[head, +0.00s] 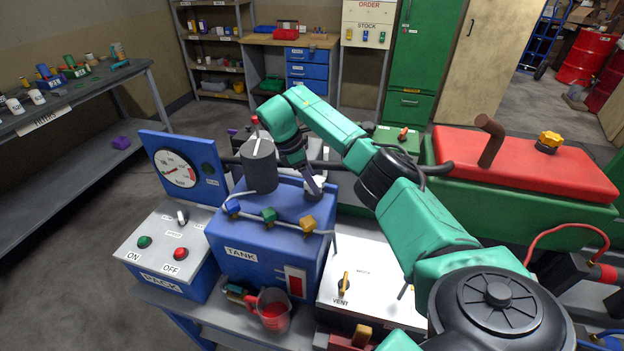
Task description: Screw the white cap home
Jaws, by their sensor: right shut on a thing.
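The blue tank (262,262) stands on the bench in the middle of the head view. The white cap (318,183) is at the tank's top, near its back right. My right gripper (313,188) reaches down from above and is shut on the white cap. The dark fingers cover part of the cap, and its seat on the tank is hidden, so I cannot tell how deep it sits. My left gripper is not in view.
A dark grey cylinder (258,165) stands close left of my right gripper. A gauge panel (178,170) is at left, a red jug (272,310) in front. A red-lidded green box (530,165) is at right.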

